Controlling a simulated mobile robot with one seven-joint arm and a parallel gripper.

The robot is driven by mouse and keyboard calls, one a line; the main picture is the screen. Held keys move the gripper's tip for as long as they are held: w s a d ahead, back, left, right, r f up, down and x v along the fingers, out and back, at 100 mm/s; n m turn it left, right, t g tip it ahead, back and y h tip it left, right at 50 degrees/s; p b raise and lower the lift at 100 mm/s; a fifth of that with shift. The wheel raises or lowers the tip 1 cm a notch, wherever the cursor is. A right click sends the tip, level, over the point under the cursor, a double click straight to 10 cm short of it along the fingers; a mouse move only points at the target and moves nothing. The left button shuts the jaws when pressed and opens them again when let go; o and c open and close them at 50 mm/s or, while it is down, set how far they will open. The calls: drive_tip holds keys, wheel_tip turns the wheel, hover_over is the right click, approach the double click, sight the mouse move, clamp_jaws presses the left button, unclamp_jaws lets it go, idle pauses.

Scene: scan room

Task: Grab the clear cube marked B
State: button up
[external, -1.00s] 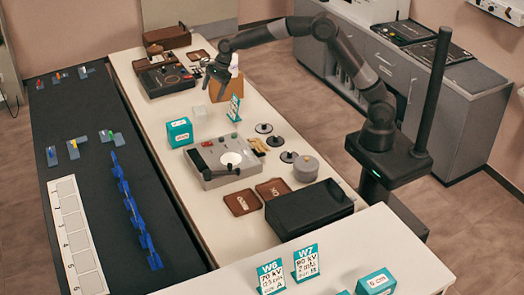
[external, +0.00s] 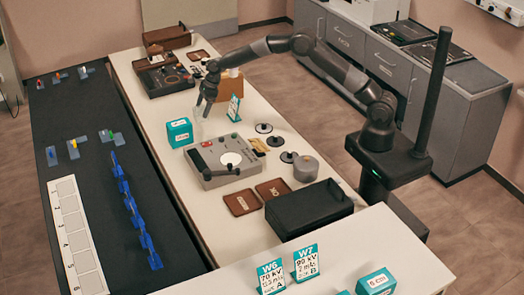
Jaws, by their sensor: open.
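A small clear cube (external: 197,117) stands on the white table, just behind and right of a teal box (external: 179,132). It is faint and partly covered by my gripper, and I cannot read any letter on it at this size. My gripper (external: 204,109) points down close over the cube, with its jaws open. I cannot tell whether the fingers are around the cube or just above it.
A teal sign card (external: 234,107) stands close to the right of my gripper. A grey device (external: 222,160) with a round white plate lies in front. Black discs (external: 264,128) lie to the right. A brown block (external: 236,88) stands behind.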

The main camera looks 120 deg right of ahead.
sight(202, 108)
drive_tip(key=shift+x, duration=1.8)
drive_tip(key=shift+d, duration=0.1)
drive_tip(key=shift+c, duration=0.4)
drive_tip(key=c, duration=1.2)
drive_tip(key=shift+o, duration=0.2)
drive_tip(key=shift+r, duration=0.1)
